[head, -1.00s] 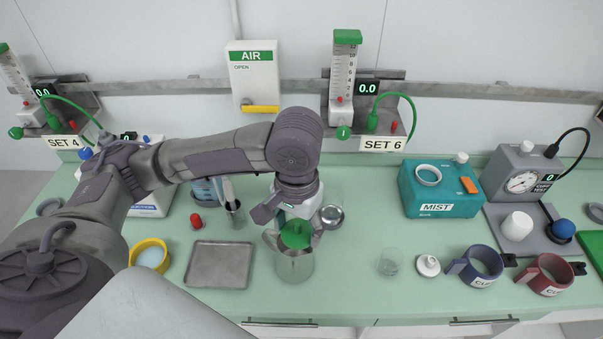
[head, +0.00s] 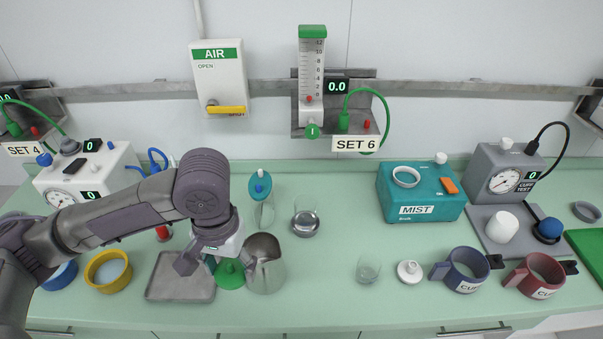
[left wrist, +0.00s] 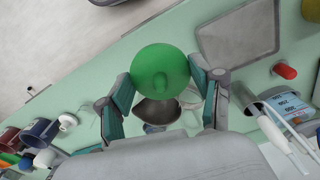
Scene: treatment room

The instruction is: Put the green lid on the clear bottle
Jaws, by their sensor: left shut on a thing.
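A round green lid (head: 229,274) is held at the tips of my left gripper (head: 222,262), which is shut on it. In the left wrist view the lid (left wrist: 162,70) sits between the two fingertips (left wrist: 163,92). The clear bottle (head: 268,275) stands on the counter just right of the lid in the head view, its wide mouth uncovered and looking greyish inside. One finger overlaps its left edge; I cannot tell whether they touch. The lid is beside the mouth, not over it. In the left wrist view a dark rounded opening (left wrist: 157,113) shows partly behind the lid.
A metal tray (head: 168,290) lies left of the lid, with a yellow bowl (head: 108,271) beyond it. A teal-capped bottle (head: 261,186) and a glass with a metal base (head: 305,223) stand behind. A small clear cup (head: 368,269) is to the right. Counter between is free.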

